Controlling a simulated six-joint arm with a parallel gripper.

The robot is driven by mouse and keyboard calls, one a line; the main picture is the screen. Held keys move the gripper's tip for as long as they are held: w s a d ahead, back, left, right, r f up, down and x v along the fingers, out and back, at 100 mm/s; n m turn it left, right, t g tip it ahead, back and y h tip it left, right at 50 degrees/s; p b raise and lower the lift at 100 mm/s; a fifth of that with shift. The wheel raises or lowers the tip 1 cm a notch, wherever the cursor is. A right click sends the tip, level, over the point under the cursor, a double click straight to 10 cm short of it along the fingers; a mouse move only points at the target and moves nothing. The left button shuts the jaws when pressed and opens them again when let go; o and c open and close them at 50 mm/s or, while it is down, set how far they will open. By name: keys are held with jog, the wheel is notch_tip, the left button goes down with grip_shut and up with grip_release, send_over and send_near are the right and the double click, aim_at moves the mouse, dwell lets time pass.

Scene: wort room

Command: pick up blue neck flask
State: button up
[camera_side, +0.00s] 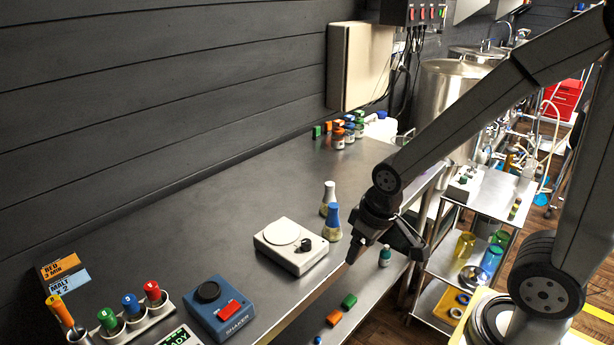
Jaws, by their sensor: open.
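The blue neck flask (333,222) stands upright on the steel bench near its front edge. Its neck is blue and its lower body is pale. A second flask (328,197) with a whitish-grey neck stands just behind it. My gripper (378,250) is open and points downward, to the right of the blue neck flask. In this view the gripper appears close to the flask but apart from it, around the bench's front edge. Nothing shows between the fingers. The exact depth between gripper and flask cannot be told from this one view.
A white scale (291,246) sits left of the flasks. A blue shaker (219,308) and a rack of coloured-cap tubes (133,318) stand at front left. Small bottles (343,133) cluster at the far end. The bench (215,215) behind the scale is clear.

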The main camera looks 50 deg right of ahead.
jog(key=shift+w+v, duration=0.4)
jog(key=shift+v, duration=1.35)
jog(key=m+t+y, duration=0.7)
jog(key=m+y, duration=0.2)
jog(key=m, duration=1.8)
send_over(338, 205)
jog(key=s+d, duration=0.3)
jog(key=d, duration=0.1)
jog(key=shift+y, duration=0.3)
jog(key=shift+w+a+f, duration=0.25)
jog(key=shift+a+f, duration=0.2)
jog(key=shift+f, duration=1.05)
jog(key=shift+w+a+f, duration=0.3)
jog(key=shift+a+f, duration=0.15)
jog(key=shift+f, duration=1.1)
jog(key=shift+w+a+f, duration=0.25)
jog(key=shift+a+f, duration=0.2)
jog(key=shift+f, duration=1.05)
jog(key=shift+x, duration=2.6)
jog(key=shift+f, duration=0.1)
